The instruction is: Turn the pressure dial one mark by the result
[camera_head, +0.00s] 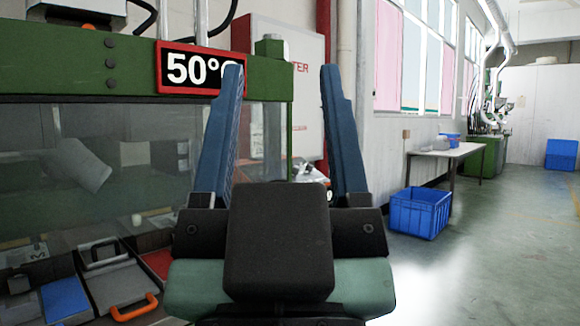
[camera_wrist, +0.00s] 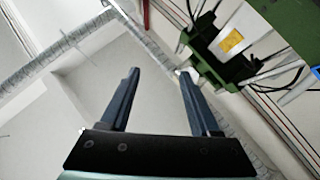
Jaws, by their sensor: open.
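My gripper (camera_head: 282,85) is in the middle of the head view, pointing up with its two blue fingers wide apart and nothing between them. It also shows in the wrist view (camera_wrist: 160,75), open against the ceiling and wall. A green-framed machine (camera_head: 120,75) with a clear front panel stands at the left, bearing a sign reading 50°C (camera_head: 185,68), partly covered by my left finger. I cannot make out a pressure dial in either view. The gripper hides part of the area behind it.
A blue crate (camera_head: 419,213) is on the floor at the right, near a table (camera_head: 465,152) by the wall. A red-edged white cabinet (camera_head: 290,50) stands behind my gripper. An orange handle (camera_head: 133,308) is at the lower left.

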